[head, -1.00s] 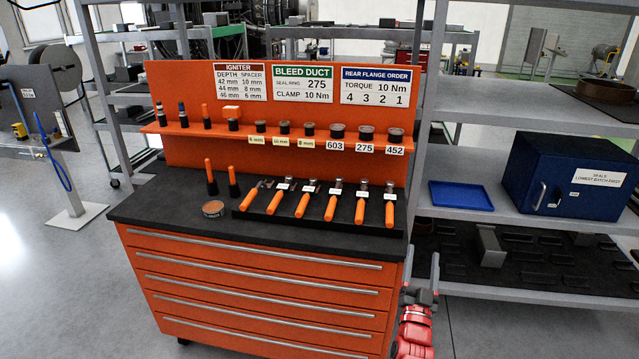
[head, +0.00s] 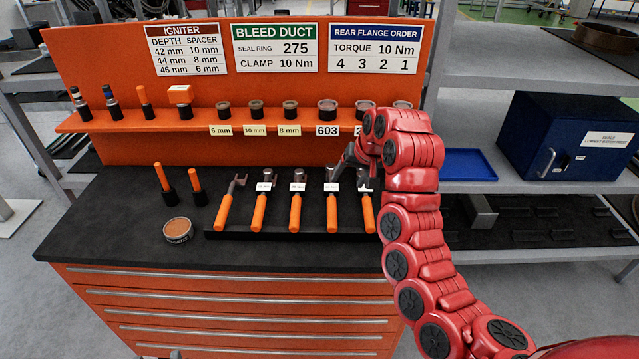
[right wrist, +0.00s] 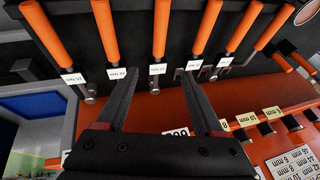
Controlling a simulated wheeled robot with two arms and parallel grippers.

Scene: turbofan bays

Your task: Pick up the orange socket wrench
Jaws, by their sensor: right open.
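Several orange-handled wrenches lie in a row in a black tray (head: 290,236) on the cabinet top. One at the left end has an open, forked head (head: 238,182); others, such as this one with a white label (head: 296,205), have round socket-like heads. The labels are too small to read surely. My right gripper (head: 352,166) is above the heads at the row's right end and hides part of them. In the right wrist view my gripper (right wrist: 158,80) is open and empty, its fingertips on either side of one labelled orange wrench (right wrist: 160,32). My left gripper is out of view.
An orange back panel (head: 190,100) with a shelf of spacers and rings rises behind the tray. Two upright orange-handled tools (head: 195,182) and a round tin (head: 178,230) stand left of it. A blue tray (head: 468,164) and blue box (head: 560,140) are on the right shelving.

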